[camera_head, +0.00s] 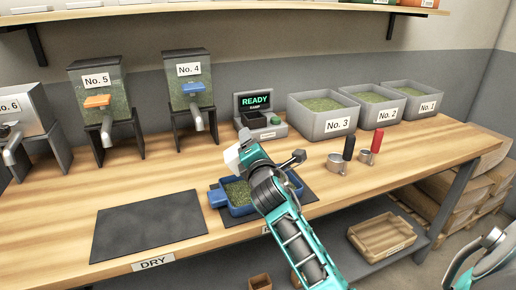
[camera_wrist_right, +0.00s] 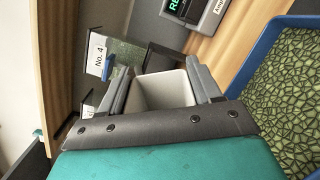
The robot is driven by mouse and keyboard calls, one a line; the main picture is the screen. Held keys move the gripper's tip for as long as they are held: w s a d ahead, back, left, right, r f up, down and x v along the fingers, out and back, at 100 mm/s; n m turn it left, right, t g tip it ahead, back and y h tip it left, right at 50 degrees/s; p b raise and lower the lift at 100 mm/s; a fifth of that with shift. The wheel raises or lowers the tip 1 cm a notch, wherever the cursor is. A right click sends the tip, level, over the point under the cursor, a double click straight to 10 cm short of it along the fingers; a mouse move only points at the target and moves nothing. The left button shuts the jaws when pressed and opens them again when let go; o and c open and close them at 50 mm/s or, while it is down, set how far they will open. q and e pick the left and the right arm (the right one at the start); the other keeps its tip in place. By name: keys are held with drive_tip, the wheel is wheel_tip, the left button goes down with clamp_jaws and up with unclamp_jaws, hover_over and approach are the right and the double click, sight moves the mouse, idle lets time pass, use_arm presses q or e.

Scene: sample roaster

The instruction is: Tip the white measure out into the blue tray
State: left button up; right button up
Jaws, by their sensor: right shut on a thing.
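The white measure (camera_head: 233,157) is in my right gripper (camera_head: 247,153), just above and behind the blue tray (camera_head: 246,210). It looks tilted in the head view. In the right wrist view the measure (camera_wrist_right: 165,90) sits between the two fingers, and its visible pale inside shows no beans. The blue tray (camera_wrist_right: 245,72) also shows there at the right, with green beans covering its floor. The tray rests on a dark mat, partly hidden by my right arm. My left gripper is out of view.
A scale (camera_head: 260,118) reading READY stands behind the tray. Metal scoops with a black handle (camera_head: 348,147) and a red handle (camera_head: 375,139) stand to the right. Bins line the back right; dispensers (camera_head: 190,85) line the back left. The left dark mat (camera_head: 148,226) is bare.

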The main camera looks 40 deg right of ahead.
drive_tip(key=n, duration=0.2)
drive_tip(key=r+n+p, duration=0.1)
drive_tip(key=n, duration=0.1)
drive_tip(key=r+n, duration=0.1)
drive_tip(key=shift+w+a+n, duration=0.15)
drive_tip(key=shift+a+n, duration=0.2)
drive_tip(key=shift+n, duration=0.05)
drive_tip(key=n+p, duration=0.3)
drive_tip(key=p, duration=0.1)
drive_tip(key=shift+f+n, duration=0.25)
drive_tip(key=shift+n, duration=0.95)
drive_tip(key=shift+a+f+n, duration=0.1)
drive_tip(key=shift+n, duration=0.2)
